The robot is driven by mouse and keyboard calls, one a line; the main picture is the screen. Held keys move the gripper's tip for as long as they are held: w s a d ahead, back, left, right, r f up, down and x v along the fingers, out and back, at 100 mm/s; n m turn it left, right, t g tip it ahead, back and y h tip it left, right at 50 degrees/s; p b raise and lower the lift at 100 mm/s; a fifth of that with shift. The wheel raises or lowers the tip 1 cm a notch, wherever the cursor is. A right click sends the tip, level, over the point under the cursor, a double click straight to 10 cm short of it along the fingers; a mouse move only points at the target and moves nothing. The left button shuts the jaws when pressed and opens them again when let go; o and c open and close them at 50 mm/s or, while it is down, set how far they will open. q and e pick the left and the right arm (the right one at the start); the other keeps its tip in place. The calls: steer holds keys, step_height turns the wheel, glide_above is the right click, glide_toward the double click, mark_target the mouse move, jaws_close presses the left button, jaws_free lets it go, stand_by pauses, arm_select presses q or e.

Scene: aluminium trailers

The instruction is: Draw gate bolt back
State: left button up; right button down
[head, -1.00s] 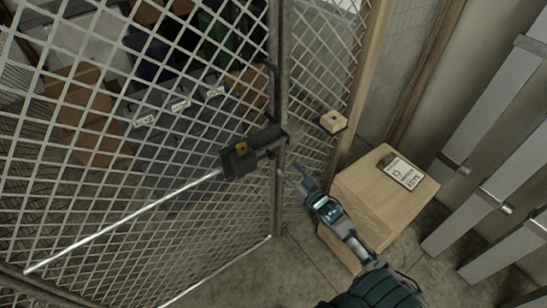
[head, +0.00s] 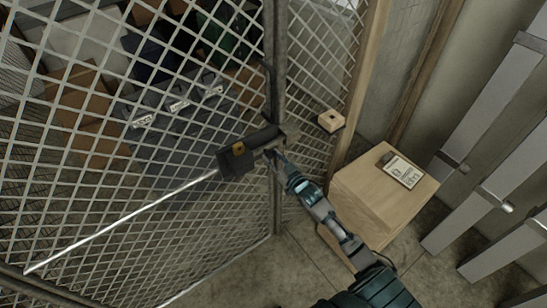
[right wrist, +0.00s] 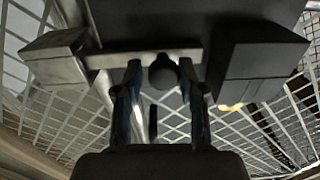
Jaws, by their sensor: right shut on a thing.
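The gate bolt has a dark housing (head: 236,161) with a small brass-coloured part, mounted on the mesh gate (head: 130,180) near its post. In the right wrist view a metal bolt bar (right wrist: 115,60) runs across between a lighter block (right wrist: 55,58) on the left and a dark block (right wrist: 262,62) on the right. A round dark knob (right wrist: 163,72) hangs from the bar. My right gripper (head: 272,156) is at the bolt; in the right wrist view its fingers (right wrist: 163,88) are on both sides of the knob, shut on it. My left gripper is not in view.
A small wooden block (head: 331,120) sits by the wooden post. Boxes lie behind the mesh. Grey metal beams (head: 490,130) lean at the right. Bare floor shows below the gate.

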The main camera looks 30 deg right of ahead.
mark_target(258, 154)
steer(key=a, duration=0.1)
steer(key=a+p, duration=0.2)
steer(key=shift+s+a+r, duration=0.1)
steer(key=shift+a+r, duration=0.15)
steer(key=shift+r, duration=0.05)
steer(key=shift+f, duration=0.15)
steer(key=shift+d+f, duration=0.15)
steer(key=shift+d, duration=0.15)
steer(key=c, duration=1.1)
jaws_free()
steer(key=shift+o, duration=1.4)
steer(key=shift+a, duration=0.4)
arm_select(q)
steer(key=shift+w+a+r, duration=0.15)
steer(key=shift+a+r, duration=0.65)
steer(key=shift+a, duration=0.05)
